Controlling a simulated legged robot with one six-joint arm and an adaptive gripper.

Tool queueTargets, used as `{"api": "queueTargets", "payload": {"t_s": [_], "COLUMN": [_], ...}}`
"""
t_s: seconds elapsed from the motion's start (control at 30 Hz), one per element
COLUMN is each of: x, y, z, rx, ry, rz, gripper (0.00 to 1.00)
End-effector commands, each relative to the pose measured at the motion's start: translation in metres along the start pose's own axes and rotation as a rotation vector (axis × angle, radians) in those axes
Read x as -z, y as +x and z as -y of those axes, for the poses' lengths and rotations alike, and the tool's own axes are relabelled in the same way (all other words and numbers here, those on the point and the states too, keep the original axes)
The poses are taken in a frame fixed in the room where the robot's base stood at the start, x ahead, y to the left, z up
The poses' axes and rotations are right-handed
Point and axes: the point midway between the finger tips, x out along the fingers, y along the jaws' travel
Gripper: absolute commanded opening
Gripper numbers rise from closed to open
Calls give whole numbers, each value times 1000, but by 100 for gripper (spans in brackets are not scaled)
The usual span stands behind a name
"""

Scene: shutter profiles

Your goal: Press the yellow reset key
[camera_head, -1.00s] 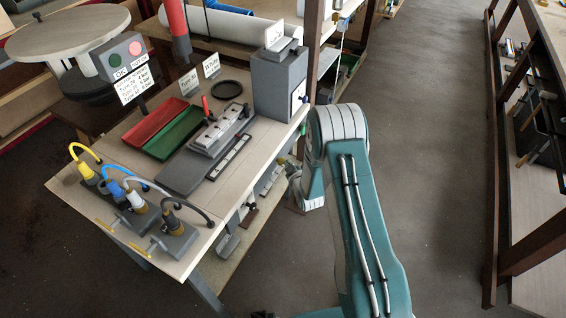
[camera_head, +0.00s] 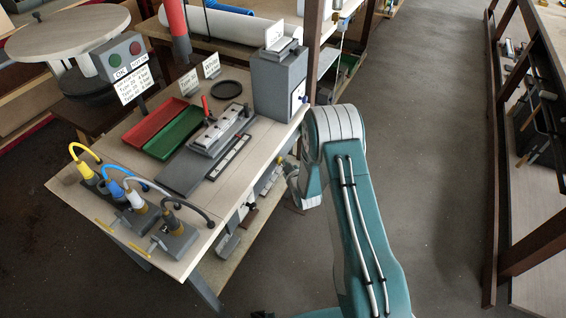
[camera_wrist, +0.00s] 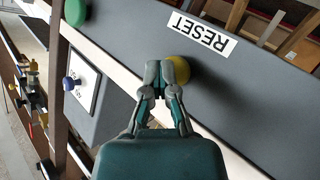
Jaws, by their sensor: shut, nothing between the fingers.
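The yellow reset key (camera_wrist: 178,70) is a round knob on a grey panel, beside a white label reading RESET, in the wrist view. My gripper (camera_wrist: 161,68) is shut and empty. Its fingertips overlap the left part of the key in the picture; I cannot tell whether they touch it. In the head view my gripper (camera_head: 288,164) is small and partly hidden by my wrist at the bench's right edge, and the key cannot be made out.
A green button (camera_wrist: 75,12) and a blue knob (camera_wrist: 68,82) show in the wrist view. The bench (camera_head: 125,157) carries red (camera_head: 155,122) and green (camera_head: 174,132) trays and a lamp box (camera_head: 122,58). The floor to the right is clear.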

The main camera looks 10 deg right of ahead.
Motion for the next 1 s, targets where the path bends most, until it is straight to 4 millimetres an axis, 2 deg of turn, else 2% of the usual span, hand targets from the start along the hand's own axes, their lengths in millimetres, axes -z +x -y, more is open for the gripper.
{"api": "queueTargets", "payload": {"t_s": [1.0], "x": [-12], "y": [-18], "z": [-14], "rx": [-2], "ry": [0], "rz": [-1], "gripper": [0]}}
